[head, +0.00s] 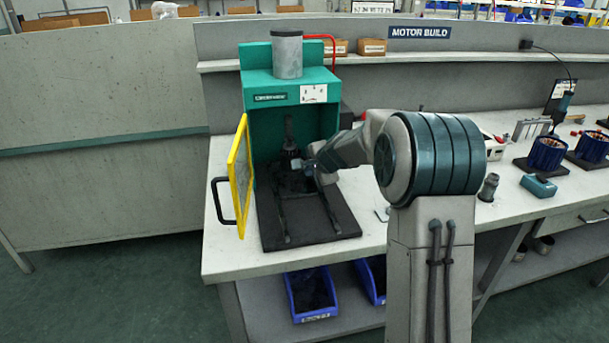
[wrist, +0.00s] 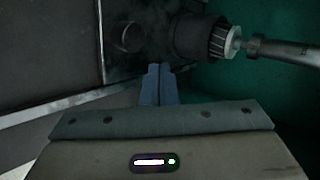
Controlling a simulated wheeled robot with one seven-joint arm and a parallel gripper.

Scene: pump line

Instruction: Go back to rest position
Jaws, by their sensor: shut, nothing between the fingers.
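My gripper (wrist: 158,86) is shut and empty, its two fingers pressed together in the wrist view. In the head view my arm reaches left, and the wrist end is at the open front of the green press (head: 320,82). A dark cylindrical part with a ribbed light-rimmed end (wrist: 205,38) lies just beyond the fingertips in the wrist view, with a gap between. A grey rod (wrist: 285,50) meets its end. In the head view, dark parts sit inside the press and my wrist partly hides them.
The press's yellow-framed door (head: 241,178) stands open at left. A dark base plate (head: 335,222) with rails extends in front. Blue motor housings (head: 547,153) and a teal box (head: 538,186) stand at right on the bench. Blue bins (head: 311,295) sit on the lower shelf.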

